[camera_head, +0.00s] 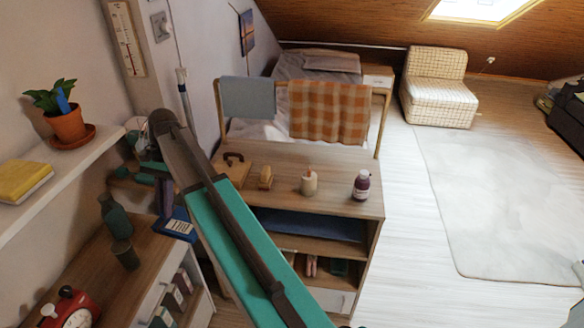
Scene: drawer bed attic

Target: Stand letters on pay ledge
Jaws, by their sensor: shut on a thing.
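My gripper (143,172), with teal fingers, is small and partly hidden by my arm at the left, above the wooden cabinet by the wall. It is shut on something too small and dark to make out. A dark blue flat item with a white label (179,225) is just below and right of it, beside a purple upright piece (165,196); I cannot tell whether these touch the gripper. I cannot pick out letters or a pay ledge for certain.
A white wall shelf (52,183) holds a potted plant (67,122) and yellow book (22,180). A green bottle (115,216) and red clock (68,310) stand lower left. A wooden unit (330,203) carries a purple jar (361,185).

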